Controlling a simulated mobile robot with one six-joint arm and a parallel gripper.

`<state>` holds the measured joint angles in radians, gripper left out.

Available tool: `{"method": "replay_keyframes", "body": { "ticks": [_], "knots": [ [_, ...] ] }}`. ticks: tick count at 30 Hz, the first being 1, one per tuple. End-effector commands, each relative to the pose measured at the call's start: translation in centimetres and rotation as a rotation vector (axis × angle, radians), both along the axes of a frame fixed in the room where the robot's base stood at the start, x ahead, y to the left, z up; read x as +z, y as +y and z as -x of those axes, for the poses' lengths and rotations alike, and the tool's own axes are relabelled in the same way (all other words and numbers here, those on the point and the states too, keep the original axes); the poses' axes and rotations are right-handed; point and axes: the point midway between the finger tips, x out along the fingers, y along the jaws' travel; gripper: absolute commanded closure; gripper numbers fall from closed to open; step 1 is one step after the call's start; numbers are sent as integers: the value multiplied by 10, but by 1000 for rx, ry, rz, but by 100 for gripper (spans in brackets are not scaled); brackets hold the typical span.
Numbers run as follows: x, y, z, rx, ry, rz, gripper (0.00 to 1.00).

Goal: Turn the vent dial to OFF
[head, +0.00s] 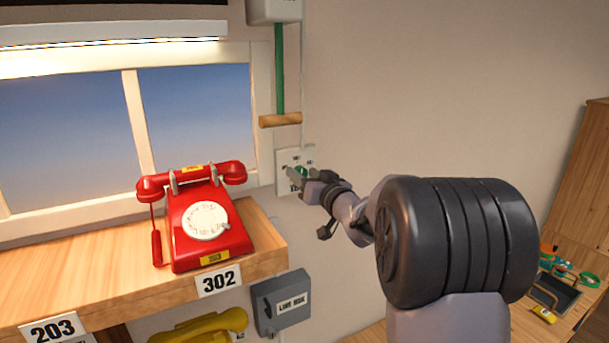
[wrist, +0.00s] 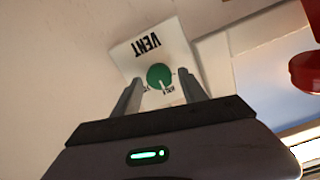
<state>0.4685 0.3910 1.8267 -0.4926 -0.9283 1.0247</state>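The vent dial (wrist: 160,76) is a round green knob with a pale pointer mark. It sits on a white wall plate (wrist: 143,46) lettered VENT, which appears upside down in the wrist view. In the head view the plate (head: 284,158) is on the wall right of the window, with the green dial (head: 302,171) partly hidden by my gripper (head: 306,181). In the wrist view my gripper (wrist: 160,84) is open, its fingers on either side of the dial in the picture. I cannot tell whether they touch it. The pointer is near a partly hidden label; the OFF label is not readable.
A red dial phone (head: 205,220) stands on a wooden shelf (head: 110,258) left of the plate. A green pull with a wooden handle (head: 280,121) hangs above it. A grey LINE BOX (head: 283,302) and yellow phone (head: 200,326) are below. The wall to the right is bare.

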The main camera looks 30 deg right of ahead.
Motion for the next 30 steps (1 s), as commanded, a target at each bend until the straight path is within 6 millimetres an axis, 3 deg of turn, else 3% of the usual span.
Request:
{"method": "replay_keyframes", "body": {
  "ticks": [1, 7, 19, 30],
  "knots": [
    [0, 0, 0, 0, 0, 0, 62],
    [0, 0, 0, 0, 0, 0, 100],
    [-3, 0, 0, 1, -3, 79, 100],
    [-5, 2, 0, 1, -15, 391, 100]
  ]
}}
